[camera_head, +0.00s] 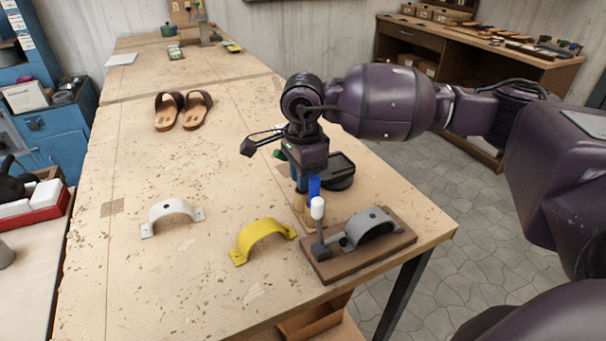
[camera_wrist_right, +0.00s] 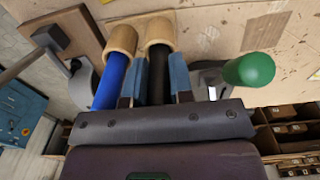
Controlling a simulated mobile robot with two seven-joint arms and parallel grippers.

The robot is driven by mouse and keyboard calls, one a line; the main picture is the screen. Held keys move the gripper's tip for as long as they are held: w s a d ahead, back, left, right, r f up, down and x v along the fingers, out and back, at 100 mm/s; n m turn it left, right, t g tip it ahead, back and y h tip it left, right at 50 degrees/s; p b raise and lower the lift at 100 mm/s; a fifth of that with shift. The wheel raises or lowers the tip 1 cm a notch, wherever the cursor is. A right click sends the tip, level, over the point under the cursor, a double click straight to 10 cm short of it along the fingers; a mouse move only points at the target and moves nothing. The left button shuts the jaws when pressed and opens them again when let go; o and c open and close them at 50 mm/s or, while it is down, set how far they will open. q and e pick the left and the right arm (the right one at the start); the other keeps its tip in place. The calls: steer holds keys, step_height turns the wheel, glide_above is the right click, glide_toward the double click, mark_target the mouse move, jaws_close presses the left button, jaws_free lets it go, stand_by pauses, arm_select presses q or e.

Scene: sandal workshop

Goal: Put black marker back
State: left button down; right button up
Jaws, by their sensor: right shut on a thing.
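My right gripper (camera_head: 302,182) points down at the near right part of the workbench. In the right wrist view the gripper (camera_wrist_right: 160,78) is shut on the black marker (camera_wrist_right: 158,68), between its blue fingers. The far end of the black marker meets a round wooden holder (camera_wrist_right: 157,27); how deep it sits cannot be told. The blue marker (camera_wrist_right: 110,78) stands in a second wooden holder (camera_wrist_right: 121,38) right beside it, and also shows in the head view (camera_head: 314,187). The black marker is hidden in the head view. My left gripper is not in view.
A wooden block with a grey bracket (camera_head: 372,228) and a white-knobbed clamp (camera_head: 318,208) stands close by. A green knob (camera_wrist_right: 250,70) is beside the gripper. A yellow bracket (camera_head: 262,238), a white bracket (camera_head: 172,214) and sandals (camera_head: 183,112) lie on the workbench (camera_head: 120,270).

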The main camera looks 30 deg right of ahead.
steer(key=shift+f, duration=0.1)
steer(key=o, duration=0.6)
steer(key=shift+o, duration=0.6)
steer(key=shift+r, duration=0.35)
step_height(320, 180, up, 11)
steer(key=shift+f, duration=0.15)
steer(key=shift+r, duration=0.55)
